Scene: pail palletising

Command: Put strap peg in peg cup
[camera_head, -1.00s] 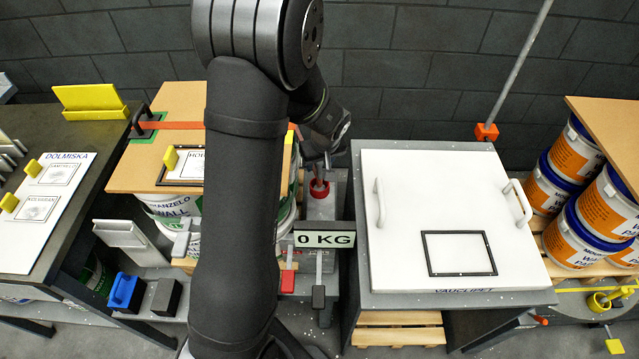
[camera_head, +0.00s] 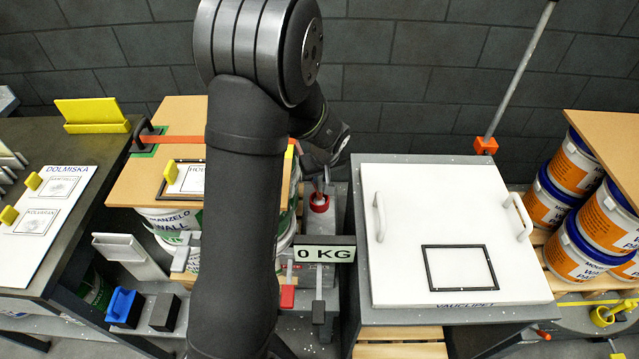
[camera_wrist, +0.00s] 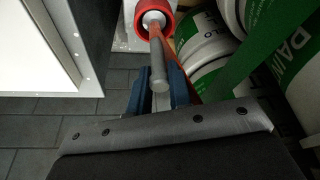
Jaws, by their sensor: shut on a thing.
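The strap peg (camera_wrist: 158,68) is a grey rod with an orange strap (camera_wrist: 193,88) beside it. My gripper (camera_wrist: 161,100) is shut on it between two blue fingers. In the wrist view the peg's far end overlaps the red peg cup (camera_wrist: 168,29), which has a whitish inside. I cannot tell whether the tip is inside or above the cup. In the head view the red cup (camera_head: 319,207) stands on the grey bench behind the scale sign, with my gripper (camera_head: 322,170) just above it. My arm hides part of the area.
The "0 KG" sign (camera_head: 325,253) stands in front of the cup. A white-lidded table (camera_head: 460,210) is close on the right. Pails (camera_head: 172,225) under a brown board (camera_head: 180,115) are on the left, with an orange strap (camera_head: 170,141) across it.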

